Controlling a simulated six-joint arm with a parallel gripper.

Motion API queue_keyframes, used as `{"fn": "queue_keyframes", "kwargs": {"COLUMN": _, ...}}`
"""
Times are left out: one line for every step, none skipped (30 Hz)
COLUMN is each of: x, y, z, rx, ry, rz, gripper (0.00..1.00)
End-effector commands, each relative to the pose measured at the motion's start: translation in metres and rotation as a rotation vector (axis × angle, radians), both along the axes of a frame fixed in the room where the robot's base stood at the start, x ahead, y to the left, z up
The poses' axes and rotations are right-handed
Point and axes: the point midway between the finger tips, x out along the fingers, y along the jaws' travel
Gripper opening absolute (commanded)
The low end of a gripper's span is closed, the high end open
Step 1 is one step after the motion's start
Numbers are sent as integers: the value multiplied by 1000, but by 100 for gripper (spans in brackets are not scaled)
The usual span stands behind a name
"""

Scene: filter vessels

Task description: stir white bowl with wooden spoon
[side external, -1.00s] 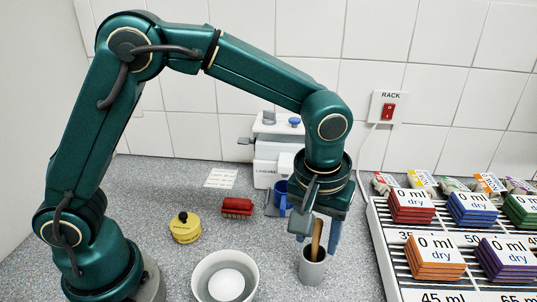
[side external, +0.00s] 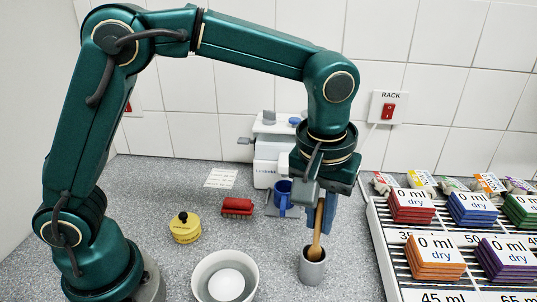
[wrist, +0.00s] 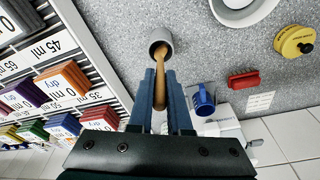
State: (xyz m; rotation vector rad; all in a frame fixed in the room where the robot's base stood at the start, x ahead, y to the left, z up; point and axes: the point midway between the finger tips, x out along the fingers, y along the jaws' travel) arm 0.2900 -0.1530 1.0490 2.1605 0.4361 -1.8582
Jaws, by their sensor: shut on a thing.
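The wooden spoon (side external: 318,240) is between the fingers of my gripper (side external: 320,226), which is shut on it. The spoon hangs nearly upright with its lower end at the mouth of a small grey cup (side external: 312,270). In the wrist view, the spoon (wrist: 176,98) runs from between the blue fingers of my gripper (wrist: 167,80) to the grey cup (wrist: 158,37). The white bowl (side external: 198,279) stands left of the cup, with a pale round area inside. It is cut off at the top of the wrist view (wrist: 232,21).
A white machine (side external: 270,155) is at the back. A rack (side external: 385,262) with coloured stacks fills the right. The counter between bowl and cup is clear.

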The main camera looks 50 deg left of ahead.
Motion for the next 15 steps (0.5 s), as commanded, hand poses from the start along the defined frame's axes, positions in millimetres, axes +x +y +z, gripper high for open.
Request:
{"fn": "queue_keyframes", "kwargs": {"x": 1, "y": 0, "z": 9, "rx": -3, "ry": -6, "rz": 0, "gripper": 0}}
{"fn": "queue_keyframes", "kwargs": {"x": 1, "y": 0, "z": 14, "rx": -3, "ry": -6, "rz": 0, "gripper": 0}}
{"fn": "queue_keyframes", "kwargs": {"x": 1, "y": 0, "z": 19, "rx": -3, "ry": -4, "rz": 0, "gripper": 0}}
{"fn": "queue_keyframes", "kwargs": {"x": 1, "y": 0, "z": 22, "rx": -2, "ry": -5, "rz": 0, "gripper": 0}}
{"fn": "queue_keyframes", "kwargs": {"x": 1, "y": 0, "z": 26, "rx": -2, "ry": -4, "rz": 1, "gripper": 0}}
{"fn": "queue_keyframes", "kwargs": {"x": 1, "y": 0, "z": 31, "rx": -2, "ry": -4, "rz": 1, "gripper": 0}}
{"fn": "queue_keyframes", "kwargs": {"x": 1, "y": 0, "z": 35, "rx": -3, "ry": -4, "rz": 0, "gripper": 0}}
{"fn": "queue_keyframes", "kwargs": {"x": 0, "y": 0, "z": 38, "rx": -2, "ry": -3, "rz": 1, "gripper": 0}}
{"fn": "queue_keyframes", "kwargs": {"x": 1, "y": 0, "z": 42, "rx": -1, "ry": -3, "rz": 1, "gripper": 0}}
{"fn": "queue_keyframes", "kwargs": {"x": 1, "y": 0, "z": 45, "rx": -1, "ry": -3, "rz": 1, "gripper": 0}}
{"fn": "queue_keyframes", "kwargs": {"x": 1, "y": 0, "z": 48, "rx": -1, "ry": -3, "rz": 0, "gripper": 0}}
{"fn": "queue_keyframes", "kwargs": {"x": 1, "y": 0, "z": 51, "rx": -1, "ry": -3, "rz": 0, "gripper": 0}}
{"fn": "queue_keyframes", "kwargs": {"x": 1, "y": 0, "z": 53, "rx": -1, "ry": -3, "rz": 0, "gripper": 0}}
{"fn": "queue_keyframes", "kwargs": {"x": 0, "y": 0, "z": 54, "rx": 0, "ry": -1, "rz": 0, "gripper": 0}}
{"fn": "queue_keyframes", "kwargs": {"x": 0, "y": 0, "z": 56, "rx": 1, "ry": 0, "rz": 0, "gripper": 0}}
